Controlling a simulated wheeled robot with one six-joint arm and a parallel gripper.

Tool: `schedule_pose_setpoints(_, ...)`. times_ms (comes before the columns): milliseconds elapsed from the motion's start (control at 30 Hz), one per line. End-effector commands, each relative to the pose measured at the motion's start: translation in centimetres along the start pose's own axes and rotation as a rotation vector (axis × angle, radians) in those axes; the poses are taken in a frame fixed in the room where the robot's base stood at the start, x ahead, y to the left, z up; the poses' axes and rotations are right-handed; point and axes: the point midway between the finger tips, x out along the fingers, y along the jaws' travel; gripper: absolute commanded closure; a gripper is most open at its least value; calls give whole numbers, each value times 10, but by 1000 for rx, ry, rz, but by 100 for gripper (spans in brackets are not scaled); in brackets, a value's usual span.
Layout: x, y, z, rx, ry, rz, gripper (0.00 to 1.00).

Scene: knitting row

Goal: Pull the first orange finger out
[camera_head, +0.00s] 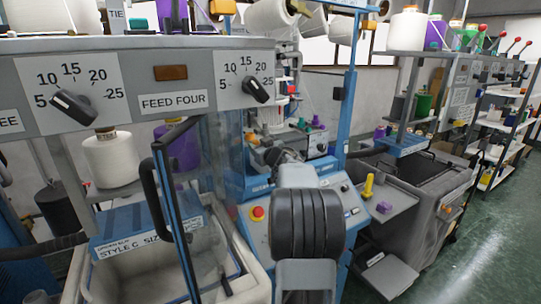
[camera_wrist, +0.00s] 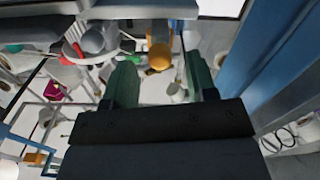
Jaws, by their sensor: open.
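My gripper (camera_wrist: 160,62) shows in the wrist view as two green fingers held apart, with nothing clearly held between them. An orange rounded piece (camera_wrist: 160,50) appears in the gap between the fingertips, and I cannot tell how far beyond them it is. It may be an orange finger of the knitting machine, but its shape is partly unclear. In the head view a small orange piece (camera_head: 250,137) shows on the blue machine (camera_head: 240,185), just beyond my arm. My arm hides much of the machine's middle and my gripper there.
A blue upright post (camera_head: 347,110) stands close to the right of my arm; a blue bar (camera_wrist: 275,55) fills the wrist view's right side. A clear door with a dark handle (camera_head: 150,185) is at left. A red button (camera_head: 257,212) sits on the front panel. Green floor is open at right.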

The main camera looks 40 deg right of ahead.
Motion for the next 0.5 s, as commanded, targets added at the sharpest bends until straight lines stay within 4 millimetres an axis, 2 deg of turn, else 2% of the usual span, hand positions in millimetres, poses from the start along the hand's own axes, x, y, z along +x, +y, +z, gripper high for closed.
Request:
schedule_pose_setpoints(300, -67, 0, 1, -2, 1, 2, 48)
schedule_pose_setpoints(500, -97, 0, 1, -2, 0, 1, 48)
